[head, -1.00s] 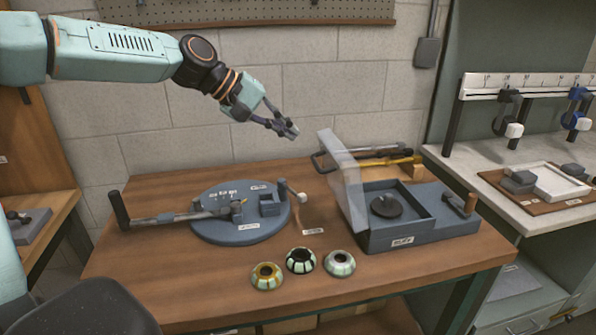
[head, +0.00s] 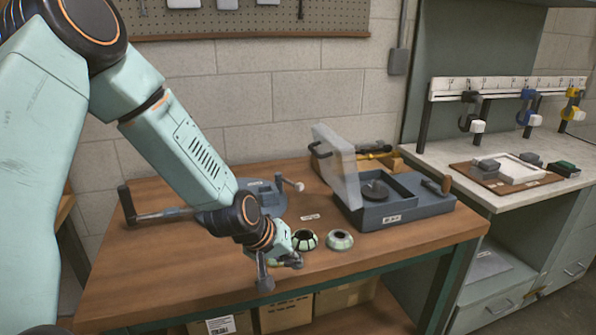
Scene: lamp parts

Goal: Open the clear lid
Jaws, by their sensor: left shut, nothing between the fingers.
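The clear lid (head: 338,165) stands raised at the left side of a grey box (head: 408,212), leaning a little to the left. The box's opening shows, with a dark round piece (head: 375,190) inside. My left gripper (head: 281,276) is shut and empty. It hangs near the table's front edge, in front and to the left of the box, apart from the lid. My right gripper is not in view.
My left arm partly hides a grey round fixture (head: 268,197). A pale side bench (head: 490,195) stands at the right.

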